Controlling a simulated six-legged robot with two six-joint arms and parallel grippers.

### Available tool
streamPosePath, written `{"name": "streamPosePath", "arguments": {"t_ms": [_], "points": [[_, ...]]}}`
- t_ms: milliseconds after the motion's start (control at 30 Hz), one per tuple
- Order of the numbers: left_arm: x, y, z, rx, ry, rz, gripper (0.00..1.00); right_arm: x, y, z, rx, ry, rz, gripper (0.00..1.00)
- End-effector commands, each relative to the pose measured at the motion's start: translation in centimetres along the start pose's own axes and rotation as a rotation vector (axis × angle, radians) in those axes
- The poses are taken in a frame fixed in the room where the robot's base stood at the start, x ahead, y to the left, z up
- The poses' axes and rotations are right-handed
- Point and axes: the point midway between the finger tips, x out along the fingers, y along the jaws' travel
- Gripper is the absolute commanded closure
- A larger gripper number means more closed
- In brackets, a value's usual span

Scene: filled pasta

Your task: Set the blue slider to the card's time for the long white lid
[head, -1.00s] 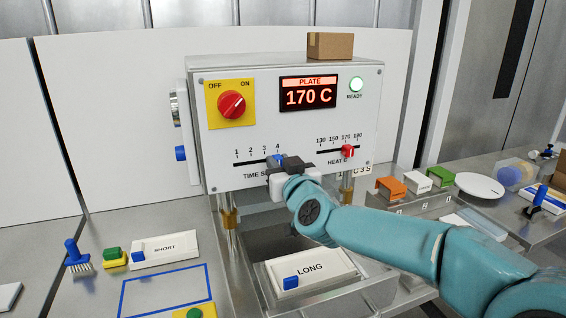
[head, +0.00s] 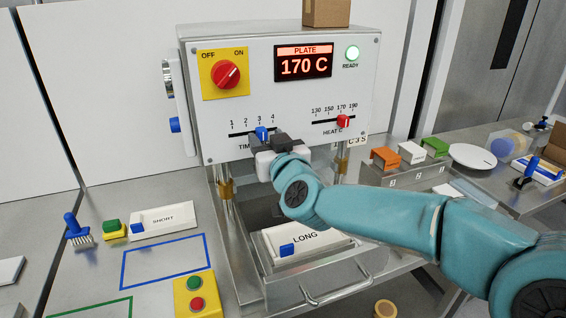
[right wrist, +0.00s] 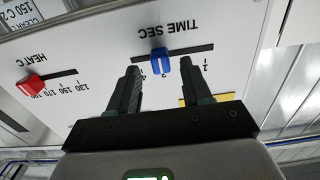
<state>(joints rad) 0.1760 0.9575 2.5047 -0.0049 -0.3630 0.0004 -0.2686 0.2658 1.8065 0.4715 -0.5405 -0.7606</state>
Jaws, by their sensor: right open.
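The blue slider (head: 262,133) sits on the TIME SEC scale of the machine's front panel, close to the 3 mark. My right gripper (head: 268,143) is at the panel just below it. In the right wrist view, upside down, the blue slider (right wrist: 161,62) stands between the two open fingers (right wrist: 157,76), with gaps on both sides. The white lid marked LONG (head: 325,238), with a blue tab, lies in the tray under the panel. A card (head: 357,140) at the panel's lower right is mostly hidden; only "C 3 S" reads. My left gripper is out of view.
The red heat slider (head: 343,121) stands near 170, right of the time scale. A SHORT lid (head: 165,222) lies at left.

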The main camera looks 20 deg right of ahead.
Motion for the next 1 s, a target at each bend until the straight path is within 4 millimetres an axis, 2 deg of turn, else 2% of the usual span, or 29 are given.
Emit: {"name": "streamPosePath", "arguments": {"t_ms": [300, 500, 700, 1000], "points": [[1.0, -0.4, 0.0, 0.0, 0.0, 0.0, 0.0, -8.6, 0.0, 0.0, 0.001, 0.004, -0.001, 0.51], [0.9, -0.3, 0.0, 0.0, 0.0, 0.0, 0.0, -12.4, -0.1, -0.2, 0.002, 0.004, -0.001, 0.51], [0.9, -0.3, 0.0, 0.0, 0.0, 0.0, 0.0, -13.9, -0.1, 0.0, 0.001, 0.001, 0.0, 0.51], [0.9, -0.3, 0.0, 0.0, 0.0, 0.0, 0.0, -14.0, 0.0, 0.0, 0.001, 0.001, 0.0, 0.51]]}}
